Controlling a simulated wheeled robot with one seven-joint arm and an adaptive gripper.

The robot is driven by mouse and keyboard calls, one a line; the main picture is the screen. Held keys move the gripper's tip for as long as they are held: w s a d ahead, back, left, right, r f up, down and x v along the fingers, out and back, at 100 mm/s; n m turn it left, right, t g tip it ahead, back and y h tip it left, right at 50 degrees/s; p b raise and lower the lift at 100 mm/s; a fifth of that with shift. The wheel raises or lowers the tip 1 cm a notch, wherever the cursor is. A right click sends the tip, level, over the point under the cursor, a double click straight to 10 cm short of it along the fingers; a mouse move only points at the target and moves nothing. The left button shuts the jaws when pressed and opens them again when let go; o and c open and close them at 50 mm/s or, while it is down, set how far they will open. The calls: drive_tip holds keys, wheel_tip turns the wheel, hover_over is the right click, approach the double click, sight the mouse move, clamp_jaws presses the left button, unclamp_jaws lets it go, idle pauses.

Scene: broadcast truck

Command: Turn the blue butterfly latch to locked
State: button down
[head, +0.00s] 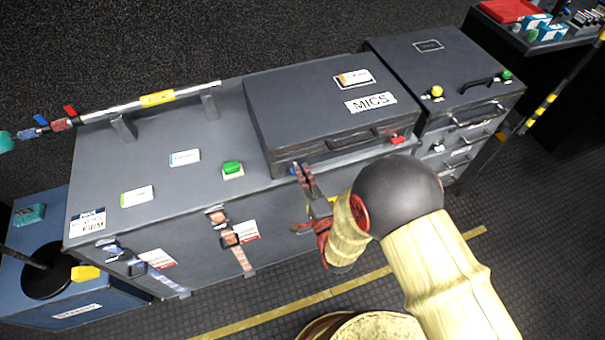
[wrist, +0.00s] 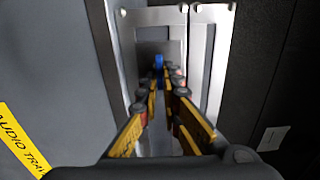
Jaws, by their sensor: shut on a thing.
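The blue butterfly latch (wrist: 158,66) sits on a metal plate (wrist: 146,110) in the wrist view. My gripper (wrist: 162,80) is shut on its blue wing, the fingers pointing straight at the plate. In the head view my gripper (head: 302,172) reaches the front left corner of the dark case marked MICS (head: 300,100). A bit of the blue latch (head: 294,170) shows there beside the fingertips. The fingers hide most of the latch, and I cannot tell its exact angle.
A red latch (head: 398,139) is at the case's front right. A green button (head: 232,168) and labels lie on the grey trunk top (head: 190,200). Strap latches (head: 230,238) hang on the trunk front. A rail (head: 150,100) runs along the back. Another case (head: 430,60) stands right.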

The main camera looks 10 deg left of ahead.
drive_tip(key=c, duration=2)
unclamp_jaws()
drive_tip(key=shift+d, duration=0.1)
drive_tip(key=v, duration=0.7)
drive_tip(key=shift+s, duration=0.2)
